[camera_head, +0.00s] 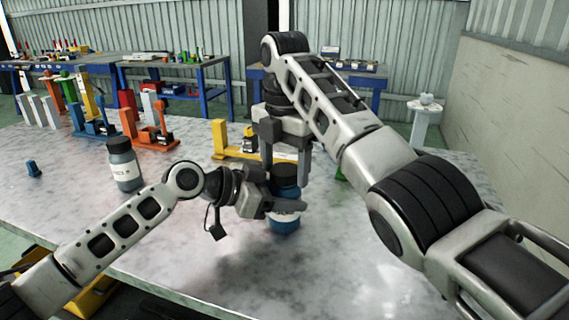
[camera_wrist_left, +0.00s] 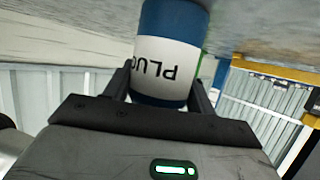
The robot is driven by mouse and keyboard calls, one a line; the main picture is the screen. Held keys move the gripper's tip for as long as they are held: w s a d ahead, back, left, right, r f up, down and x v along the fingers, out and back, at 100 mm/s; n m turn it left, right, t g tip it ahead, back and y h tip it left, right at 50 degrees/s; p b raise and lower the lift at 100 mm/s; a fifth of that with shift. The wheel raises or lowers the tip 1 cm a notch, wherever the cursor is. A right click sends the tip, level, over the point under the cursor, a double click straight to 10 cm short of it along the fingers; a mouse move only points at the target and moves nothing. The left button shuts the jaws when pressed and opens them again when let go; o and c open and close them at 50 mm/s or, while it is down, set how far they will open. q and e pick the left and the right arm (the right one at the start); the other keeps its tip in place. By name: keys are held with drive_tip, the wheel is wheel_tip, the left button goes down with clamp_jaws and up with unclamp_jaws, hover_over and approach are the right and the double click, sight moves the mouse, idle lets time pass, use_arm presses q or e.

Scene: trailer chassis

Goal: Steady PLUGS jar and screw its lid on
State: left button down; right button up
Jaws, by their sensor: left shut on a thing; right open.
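The PLUGS jar (camera_head: 284,224) is blue with a white label and stands upright on the grey table. A black lid (camera_head: 286,171) sits at its top; I cannot tell how tightly it is seated. My left gripper (camera_head: 283,206) is shut around the jar's body from the left side. In the left wrist view the jar (camera_wrist_left: 168,62) sits between the fingers, its label upside down; the lid is out of that view. My right gripper (camera_head: 286,178) points down from above, open, with a finger on each side of the lid. Contact with the lid cannot be told.
Toggle clamps (camera_head: 155,135) and a yellow bracket (camera_head: 222,143) stand along the far edge. The front table area is clear.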

drive_tip(key=c, duration=1)
drive_tip(key=m, duration=1.3)
drive_tip(key=shift+m, duration=0.4)
drive_tip(key=o, duration=1.1)
